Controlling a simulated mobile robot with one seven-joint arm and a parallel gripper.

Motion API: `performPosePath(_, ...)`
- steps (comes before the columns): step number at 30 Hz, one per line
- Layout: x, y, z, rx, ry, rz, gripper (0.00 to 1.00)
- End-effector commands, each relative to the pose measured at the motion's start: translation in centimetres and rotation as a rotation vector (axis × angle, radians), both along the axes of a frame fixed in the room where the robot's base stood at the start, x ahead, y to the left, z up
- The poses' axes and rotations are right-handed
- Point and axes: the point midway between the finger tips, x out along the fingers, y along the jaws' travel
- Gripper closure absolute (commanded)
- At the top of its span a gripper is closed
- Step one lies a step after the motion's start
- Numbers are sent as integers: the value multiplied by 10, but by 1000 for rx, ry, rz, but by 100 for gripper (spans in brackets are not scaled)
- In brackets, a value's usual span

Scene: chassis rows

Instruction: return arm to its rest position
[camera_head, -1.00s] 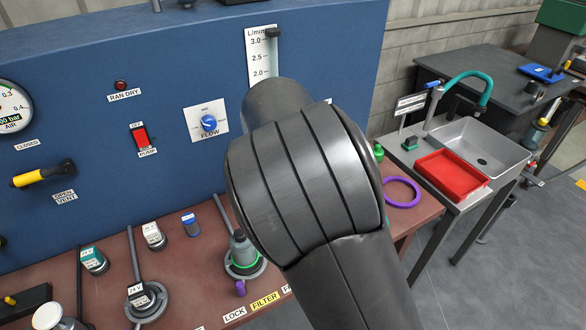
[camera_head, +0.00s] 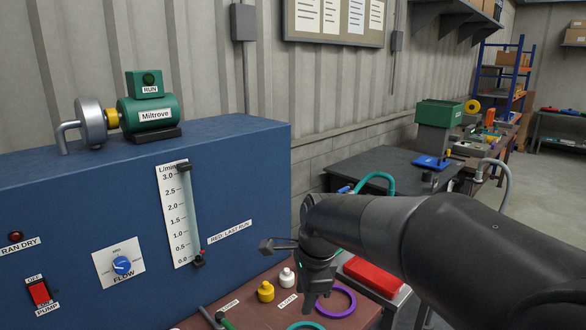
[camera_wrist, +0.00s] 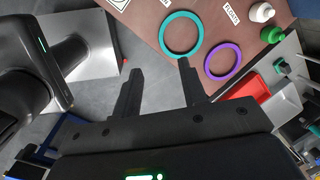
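My arm (camera_head: 400,235) reaches in from the right in the head view, bent down at the wrist. My gripper (camera_head: 288,276) is in front of the blue panel's right end, above the brown bench. In the wrist view my gripper (camera_wrist: 159,66) has its two dark fingers spread apart, with nothing between them. A teal ring (camera_wrist: 163,34) and a purple ring (camera_wrist: 212,72) lie on the bench beyond the fingertips. The purple ring also shows in the head view (camera_head: 352,304).
The blue panel (camera_head: 245,165) stands at left, with a green pump (camera_head: 150,112) on top. Grey floor (camera_wrist: 95,105) is open beside the bench.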

Motion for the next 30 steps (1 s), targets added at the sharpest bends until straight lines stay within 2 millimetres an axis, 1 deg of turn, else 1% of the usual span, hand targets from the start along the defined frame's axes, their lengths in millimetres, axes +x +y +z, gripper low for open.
performPosePath(1, -11, -16, 8, 4, -32, 69, 61)
performPosePath(6, -50, -54, 24, -36, -152, 364, 61)
performPosePath(11, -90, -82, 33, -130, -266, 636, 61)
performPosePath(15, -125, -102, 35, -256, -346, 869, 61)
performPosePath(18, -147, -112, 33, -355, -380, 1017, 61)
performPosePath(21, -163, -119, 29, -443, -393, 1135, 61)
performPosePath(25, -176, -124, 26, -518, -392, 1234, 61)
performPosePath(30, -180, -126, 24, -545, -388, 1274, 61)
